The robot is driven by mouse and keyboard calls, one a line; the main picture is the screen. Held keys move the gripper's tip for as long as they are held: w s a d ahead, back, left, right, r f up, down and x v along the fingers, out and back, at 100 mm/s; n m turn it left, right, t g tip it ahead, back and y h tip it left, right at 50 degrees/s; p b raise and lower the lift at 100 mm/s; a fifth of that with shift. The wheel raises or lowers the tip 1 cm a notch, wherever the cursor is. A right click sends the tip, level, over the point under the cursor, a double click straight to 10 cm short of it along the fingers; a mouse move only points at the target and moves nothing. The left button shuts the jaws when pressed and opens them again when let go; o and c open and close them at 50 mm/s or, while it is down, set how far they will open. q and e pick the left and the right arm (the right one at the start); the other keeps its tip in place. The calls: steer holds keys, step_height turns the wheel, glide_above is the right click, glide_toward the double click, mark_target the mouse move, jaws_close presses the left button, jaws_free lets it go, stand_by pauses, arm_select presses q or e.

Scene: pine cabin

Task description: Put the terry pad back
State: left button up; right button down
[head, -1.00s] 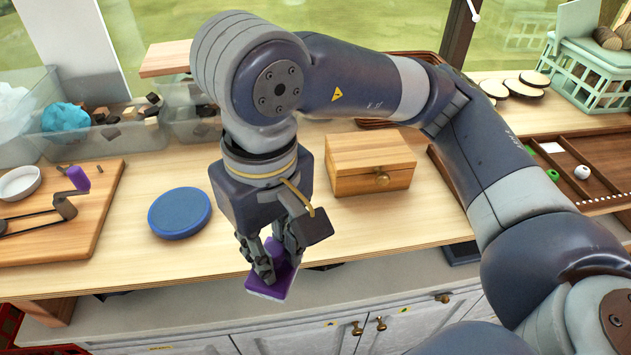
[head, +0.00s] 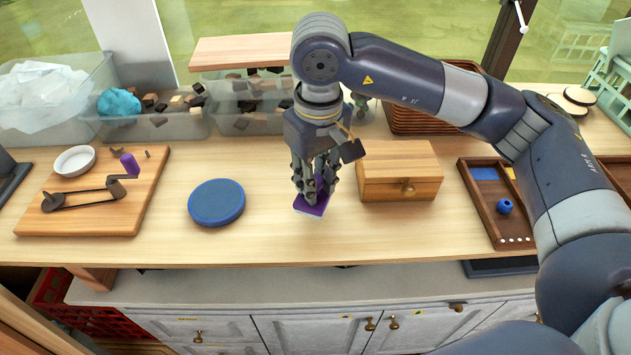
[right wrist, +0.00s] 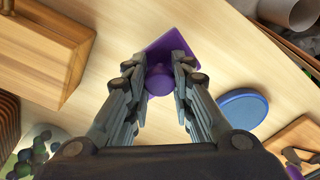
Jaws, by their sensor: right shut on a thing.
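The terry pad (head: 310,208) is a purple block with a pale underside. My right gripper (head: 315,190) points down and is shut on it, over the worktop between a blue disc and a wooden box. In the right wrist view the pad (right wrist: 172,42) shows as a purple plate with a round purple knob, and the fingers (right wrist: 160,80) are on either side of the knob. I cannot tell whether the pad touches the worktop. My left gripper is not in view.
The blue round disc (head: 217,203) lies left of the pad, and the closed wooden box (head: 400,172) stands close on its right. A wooden board with a crank (head: 92,195) lies at the left. Clear bins (head: 160,125) stand behind. The worktop's front strip (head: 300,250) is clear.

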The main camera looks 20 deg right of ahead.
step_height(320, 180, down, 3)
steer(key=shift+f+p, duration=0.1)
steer(key=shift+p, duration=0.7)
steer(key=shift+f+b, duration=0.4)
steer(key=shift+b, duration=0.1)
steer(key=c, duration=1.4)
jaws_free()
steer(key=shift+r, duration=0.1)
steer(key=shift+r+p, duration=0.4)
steer(key=shift+p, duration=0.2)
steer(key=r+b, duration=0.1)
steer(key=r, duration=0.2)
steer(key=r+b, duration=0.1)
steer(key=r, duration=0.2)
steer(key=r+b, duration=0.1)
steer(key=r, duration=0.3)
steer(key=shift+s, duration=0.25)
steer(key=shift+s+r+b, duration=0.1)
steer(key=shift+r+b, duration=0.2)
steer(key=shift+r, duration=0.55)
